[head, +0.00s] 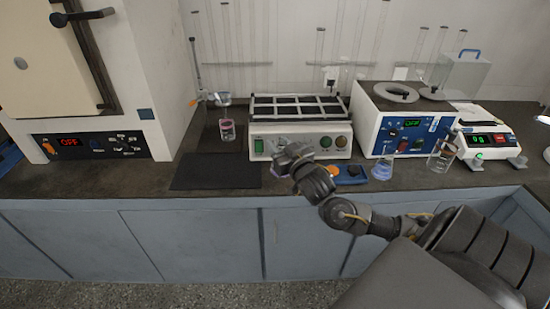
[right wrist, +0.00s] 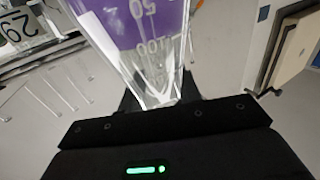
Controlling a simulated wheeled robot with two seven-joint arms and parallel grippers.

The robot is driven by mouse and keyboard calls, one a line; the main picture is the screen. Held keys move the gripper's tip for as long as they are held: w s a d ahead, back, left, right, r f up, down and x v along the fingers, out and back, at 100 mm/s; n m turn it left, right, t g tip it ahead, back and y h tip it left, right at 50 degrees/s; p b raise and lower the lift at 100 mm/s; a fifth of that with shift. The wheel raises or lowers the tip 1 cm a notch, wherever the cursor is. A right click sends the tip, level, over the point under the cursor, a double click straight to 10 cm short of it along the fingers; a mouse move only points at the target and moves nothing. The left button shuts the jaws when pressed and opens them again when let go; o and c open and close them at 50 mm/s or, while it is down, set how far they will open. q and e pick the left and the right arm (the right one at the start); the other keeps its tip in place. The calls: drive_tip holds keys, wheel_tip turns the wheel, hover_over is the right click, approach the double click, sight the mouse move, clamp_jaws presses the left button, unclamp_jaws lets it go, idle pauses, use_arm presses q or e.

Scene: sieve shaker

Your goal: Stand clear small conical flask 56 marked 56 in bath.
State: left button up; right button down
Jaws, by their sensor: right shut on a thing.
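My right gripper (head: 288,158) is in front of a white unit with a black-framed, slotted top (head: 300,98), which looks like the bath. The gripper is shut on a clear glass vessel with purple contents (right wrist: 135,25), which fills the top of the right wrist view. Its scale marks 50 and 100 show there; I cannot read a 56 on it. In the head view only a bit of purple shows below the gripper, and the rest is hidden. My left gripper is not in view.
A flask with bluish liquid (head: 382,167) and a beaker (head: 441,157) stand to the right, near a blue-fronted unit (head: 405,133). A beaker with pinkish contents (head: 227,130) stands left of the slotted unit. A dark mat (head: 215,172) lies bare in front of it.

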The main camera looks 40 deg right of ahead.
drive_tip(key=w+d+f, duration=0.1)
drive_tip(key=w+f, duration=0.1)
drive_tip(key=w+d+f+p, duration=0.1)
drive_tip(key=f, duration=0.2)
drive_tip(key=w+f, duration=0.2)
drive_tip(key=f, duration=0.1)
drive_tip(key=shift+w+d+f+p, duration=0.25)
drive_tip(key=shift+w+d+p, duration=0.05)
drive_tip(key=shift+d+p, duration=0.1)
drive_tip(key=shift+s+f, duration=0.1)
drive_tip(key=shift+f, duration=0.15)
drive_tip(key=shift+f, duration=0.2)
drive_tip(key=c, duration=1)
unclamp_jaws()
drive_tip(key=shift+o, duration=0.2)
